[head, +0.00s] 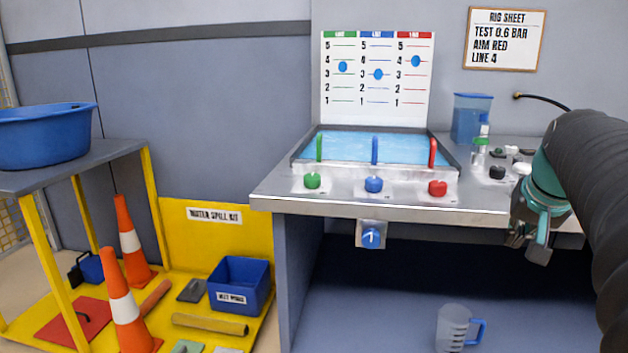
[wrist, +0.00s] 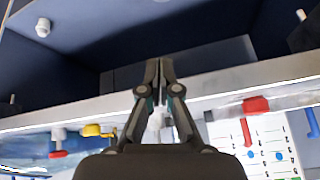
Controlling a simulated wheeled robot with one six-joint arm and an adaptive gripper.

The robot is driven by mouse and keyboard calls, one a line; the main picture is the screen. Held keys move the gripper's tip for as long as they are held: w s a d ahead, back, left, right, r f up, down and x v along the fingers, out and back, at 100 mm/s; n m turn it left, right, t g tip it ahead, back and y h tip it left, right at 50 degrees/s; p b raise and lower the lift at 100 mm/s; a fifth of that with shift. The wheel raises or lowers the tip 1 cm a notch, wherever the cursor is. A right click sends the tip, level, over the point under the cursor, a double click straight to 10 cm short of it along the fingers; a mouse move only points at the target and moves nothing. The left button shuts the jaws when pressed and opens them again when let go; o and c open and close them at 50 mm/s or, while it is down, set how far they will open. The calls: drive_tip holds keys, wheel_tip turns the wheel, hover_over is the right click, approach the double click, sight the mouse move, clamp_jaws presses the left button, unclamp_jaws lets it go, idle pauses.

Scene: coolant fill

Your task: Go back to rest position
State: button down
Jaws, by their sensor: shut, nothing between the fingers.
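My gripper (head: 530,243) hangs at the front edge of the bench (head: 380,201), at its right part, with my dark arm reaching in from the right. In the wrist view my gripper (wrist: 160,65) is shut with its fingertips together and nothing between them. The wrist picture looks upside down, with the bench edge (wrist: 250,76) crossing behind the fingers. The bench carries a water tray (head: 300,163) with green, blue and red uprights. A green knob (head: 312,181), a blue knob (head: 373,184) and a red knob (head: 438,188) stand in front of it.
A clear jug (head: 453,328) with a blue handle stands below the bench. A blue-tinted container (head: 471,118) and small bottles stand at the back right, near my arm. Orange cones (head: 122,300) and a blue bin (head: 240,284) are at left.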

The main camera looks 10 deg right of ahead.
drive_tip(key=s+a+f+n, duration=0.2)
drive_tip(key=s+a+f, duration=0.2)
drive_tip(key=a, duration=0.4)
drive_tip(key=s+a+f+n+y, duration=0.1)
drive_tip(key=s+a+f+n, duration=0.1)
drive_tip(key=s+a+f, duration=0.3)
drive_tip(key=s+a+f+n+y, duration=0.1)
drive_tip(key=s+a+f, duration=0.3)
drive_tip(key=a, duration=0.7)
drive_tip(key=shift+s+f+n, duration=0.15)
drive_tip(key=shift+f+n, duration=0.65)
drive_tip(key=shift+f, duration=0.55)
